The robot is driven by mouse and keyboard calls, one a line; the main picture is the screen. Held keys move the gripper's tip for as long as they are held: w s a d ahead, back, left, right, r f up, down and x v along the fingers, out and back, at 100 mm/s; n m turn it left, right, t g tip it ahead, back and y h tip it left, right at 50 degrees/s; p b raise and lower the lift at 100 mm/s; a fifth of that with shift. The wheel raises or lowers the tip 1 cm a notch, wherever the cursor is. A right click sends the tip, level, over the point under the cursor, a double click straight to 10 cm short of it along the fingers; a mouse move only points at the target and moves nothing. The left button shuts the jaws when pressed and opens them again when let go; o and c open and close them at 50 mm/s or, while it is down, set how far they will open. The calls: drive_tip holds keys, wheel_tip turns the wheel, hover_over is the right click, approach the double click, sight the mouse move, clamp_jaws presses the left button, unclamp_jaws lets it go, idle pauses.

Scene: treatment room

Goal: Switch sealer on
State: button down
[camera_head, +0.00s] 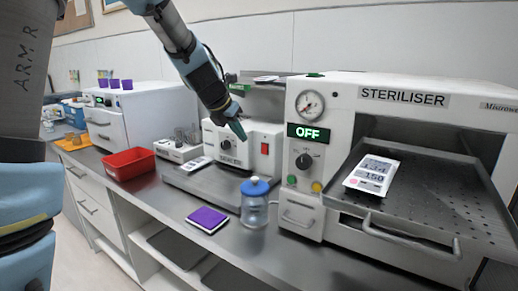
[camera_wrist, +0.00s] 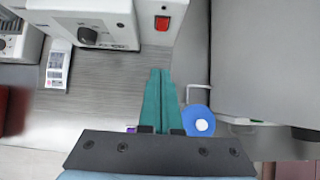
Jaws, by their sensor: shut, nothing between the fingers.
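The sealer (camera_head: 242,155) is a white box on the steel counter, left of the steriliser, with a dark dial on its front. Its red switch (camera_head: 264,149) is at the right of the front panel; it also shows in the wrist view (camera_wrist: 162,23). I cannot tell the switch's position. My gripper (camera_head: 240,134) is shut and empty, its teal fingers in front of the sealer's face. In the wrist view its fingertips (camera_wrist: 160,72) point toward the sealer, below the switch in the picture and apart from it.
A blue-lidded jar (camera_head: 254,207) stands in front of the sealer; a purple pad (camera_head: 207,220) lies nearby. A red bin (camera_head: 129,164) stands left.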

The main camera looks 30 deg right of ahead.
sight(264, 154)
drive_tip(key=p+x, duration=0.1)
drive_tip(key=x, duration=0.3)
drive_tip(key=d+r+p+x, duration=0.1)
drive_tip(key=x, duration=0.3)
drive_tip(key=w+d+p+x, duration=0.1)
drive_tip(key=x, duration=0.3)
drive_tip(key=shift+w+d+r+p, duration=0.1)
drive_tip(key=shift+w+d+p, duration=0.1)
drive_tip(key=shift+p, duration=0.2)
drive_tip(key=shift+b, duration=0.3)
drive_tip(key=shift+w+d+f+b, duration=0.15)
drive_tip(key=shift+f+b, duration=0.3)
drive_tip(key=shift+b, duration=0.7)
drive_tip(key=shift+r+h+p, duration=0.3)
drive_tip(key=shift+r, duration=0.1)
